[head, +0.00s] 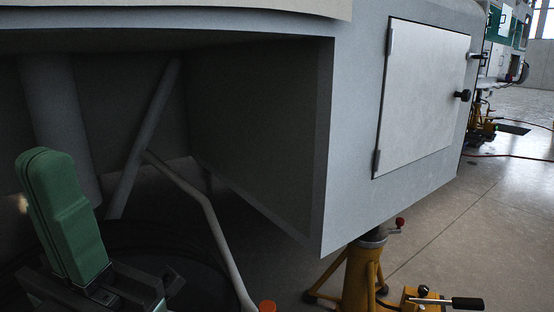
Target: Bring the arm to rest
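My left gripper (46,165) stands at the lower left, with green fingers rising from a dark grey body. The fingers lie close together, one behind the other, and nothing shows between them. It is in front of the dark recess under the grey aircraft body (352,160) and appears apart from it. My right gripper is not in view.
A pale hatch door (424,98) with black knobs sits closed on the grey side. A yellow jack (358,275) stands below it. A bent grey tube (212,220) and a diagonal strut (145,140) cross the recess. Open floor (485,225) lies at right.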

